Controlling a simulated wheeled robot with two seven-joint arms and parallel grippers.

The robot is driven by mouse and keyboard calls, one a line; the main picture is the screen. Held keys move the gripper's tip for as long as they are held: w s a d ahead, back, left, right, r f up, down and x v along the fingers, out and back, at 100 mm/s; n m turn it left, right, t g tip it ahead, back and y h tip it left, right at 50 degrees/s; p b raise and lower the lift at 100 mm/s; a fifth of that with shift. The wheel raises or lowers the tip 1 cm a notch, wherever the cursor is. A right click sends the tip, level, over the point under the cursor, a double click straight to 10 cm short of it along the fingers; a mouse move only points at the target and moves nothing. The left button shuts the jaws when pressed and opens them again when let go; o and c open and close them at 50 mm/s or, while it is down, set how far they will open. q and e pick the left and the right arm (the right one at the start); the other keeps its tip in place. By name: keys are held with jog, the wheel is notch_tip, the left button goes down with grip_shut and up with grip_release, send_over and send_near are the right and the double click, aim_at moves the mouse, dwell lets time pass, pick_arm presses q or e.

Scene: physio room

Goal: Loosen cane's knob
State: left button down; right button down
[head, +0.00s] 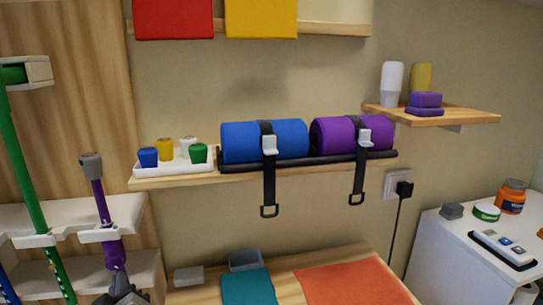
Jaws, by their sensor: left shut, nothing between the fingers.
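A purple cane (101,203) with a grey top (91,165) stands slightly tilted in a white rack at the left. Its shaft passes through a white clip and looks thicker below it, near a purple part (114,254) that may be the knob; I cannot tell for sure. My left gripper (121,284) is at the bottom edge, just below that part and overlapping the cane's lower end in the view. It is shut with nothing held; whether it touches the cane is unclear. My right gripper is out of view.
A green cane (27,170) stands left of the purple one in the white rack (128,211). A shelf (175,182) with rolled mats, straps and a tray of small coloured pots is to the right. Below is a wooden bench (290,264) with folded cloths.

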pick_arm(q)
jog(key=shift+w+a, duration=0.1)
jog(key=shift+w, duration=0.2)
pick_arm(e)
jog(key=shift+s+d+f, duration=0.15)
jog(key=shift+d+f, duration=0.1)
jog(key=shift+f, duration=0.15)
pick_arm(q)
jog(key=shift+r+p, duration=0.45)
jog(key=shift+p, duration=0.35)
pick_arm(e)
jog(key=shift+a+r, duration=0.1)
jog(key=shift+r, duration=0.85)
pick_arm(q)
jog(key=shift+a, duration=0.1)
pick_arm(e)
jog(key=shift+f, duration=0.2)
